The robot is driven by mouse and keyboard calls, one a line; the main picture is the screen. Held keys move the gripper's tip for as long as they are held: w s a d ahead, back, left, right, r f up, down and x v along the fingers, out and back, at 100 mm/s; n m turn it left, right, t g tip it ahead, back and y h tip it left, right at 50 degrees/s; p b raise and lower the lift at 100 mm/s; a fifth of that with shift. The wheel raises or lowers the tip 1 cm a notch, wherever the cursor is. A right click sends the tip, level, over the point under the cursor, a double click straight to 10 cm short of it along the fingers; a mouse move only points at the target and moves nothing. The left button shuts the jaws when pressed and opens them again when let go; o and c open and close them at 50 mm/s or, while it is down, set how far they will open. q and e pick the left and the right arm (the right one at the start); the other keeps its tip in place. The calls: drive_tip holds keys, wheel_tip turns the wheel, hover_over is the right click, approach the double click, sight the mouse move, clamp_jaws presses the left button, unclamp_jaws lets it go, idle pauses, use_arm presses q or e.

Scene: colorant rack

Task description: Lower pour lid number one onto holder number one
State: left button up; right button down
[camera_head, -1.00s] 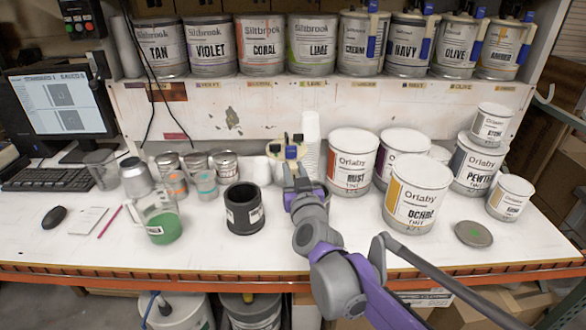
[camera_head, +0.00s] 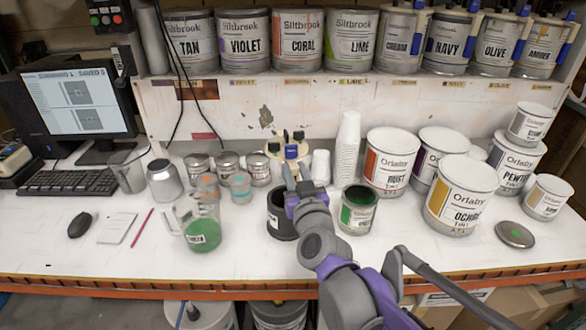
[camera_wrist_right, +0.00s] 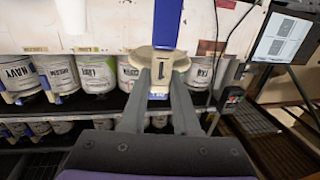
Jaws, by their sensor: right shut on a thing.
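My right gripper (camera_head: 292,180) is shut on a pour lid (camera_head: 292,149), a cream disc with a blue part, held up above the bench. In the right wrist view the lid (camera_wrist_right: 146,57) sits between the fingers (camera_wrist_right: 158,100), with a dark mark like a 1 and a blue handle standing up. A black open-topped cylinder (camera_head: 278,218) with a white label, perhaps the holder, stands on the bench below the gripper. The gripper and arm cover part of its right side. I cannot read its number. My left gripper is not in view.
A can with green contents (camera_head: 357,211) stands just right of the black cylinder. A glass jug with green liquid (camera_head: 203,228) stands to its left. Stacked white cups (camera_head: 347,150) and Orlaby tubs (camera_head: 460,197) are at right. The bench front is clear.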

drive_tip(key=shift+a, duration=0.2)
drive_tip(key=shift+s, duration=0.1)
drive_tip(key=shift+d, duration=0.15)
drive_tip(key=shift+f, duration=0.2)
wheel_tip(320, 180, down, 3)
drive_tip(key=shift+f+b, duration=0.15)
drive_tip(key=shift+b, duration=0.9)
wheel_tip(320, 180, down, 11)
drive_tip(key=b, duration=0.6)
drive_tip(key=shift+b, duration=0.35)
drive_tip(key=shift+f+b, duration=0.3)
drive_tip(key=shift+f, duration=0.3)
